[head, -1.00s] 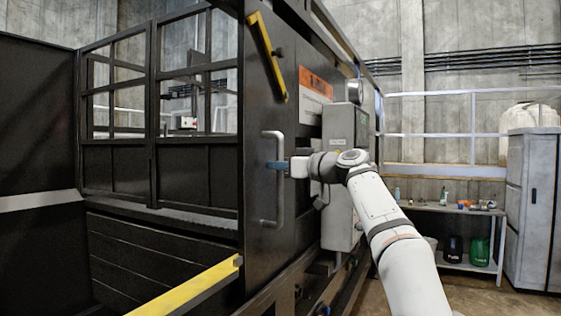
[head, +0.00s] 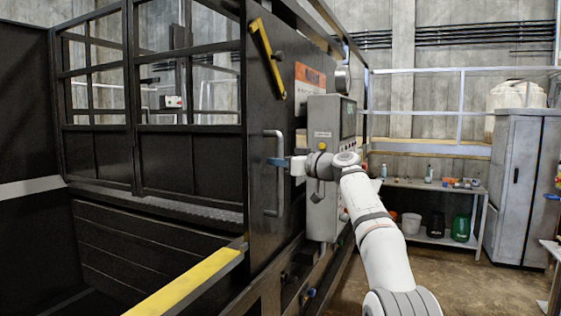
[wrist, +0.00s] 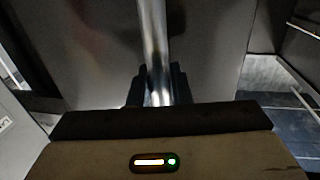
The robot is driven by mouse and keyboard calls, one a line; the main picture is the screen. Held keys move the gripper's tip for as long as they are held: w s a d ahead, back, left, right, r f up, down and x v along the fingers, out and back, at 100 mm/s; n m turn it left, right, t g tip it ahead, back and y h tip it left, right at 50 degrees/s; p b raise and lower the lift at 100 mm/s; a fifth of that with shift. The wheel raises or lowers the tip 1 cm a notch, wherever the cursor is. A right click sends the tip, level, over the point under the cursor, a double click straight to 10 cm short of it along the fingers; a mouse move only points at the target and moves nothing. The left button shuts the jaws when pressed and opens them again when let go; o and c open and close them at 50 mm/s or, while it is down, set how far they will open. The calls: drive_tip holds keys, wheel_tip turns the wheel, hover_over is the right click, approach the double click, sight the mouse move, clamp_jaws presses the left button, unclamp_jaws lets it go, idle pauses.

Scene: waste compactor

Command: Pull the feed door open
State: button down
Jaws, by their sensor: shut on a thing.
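The feed door (head: 258,215) is a dark upright metal panel seen at a steep angle in the head view. It carries a vertical grey bar handle (head: 280,190). My gripper (head: 277,162) is shut on this handle at about its upper-middle. In the wrist view, the shiny handle bar (wrist: 154,45) runs up between the two dark fingers of my gripper (wrist: 158,88). The door face fills the background behind it. I cannot tell how far the door stands from its frame.
A grey control box (head: 323,150) stands close beside the door, behind my wrist. A yellow-topped rail (head: 185,285) runs out at the lower left, by dark window-framed panels (head: 185,125). A shelf (head: 440,235) and grey cabinet (head: 520,190) stand at the right. Some floor is clear there.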

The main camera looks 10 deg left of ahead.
drive_tip(key=shift+r, duration=0.15)
drive_tip(key=c, duration=1.5)
unclamp_jaws()
drive_tip(key=shift+s, duration=0.1)
drive_tip(key=shift+o, duration=0.6)
drive_tip(key=b+v, duration=0.5)
drive_tip(key=v, duration=0.3)
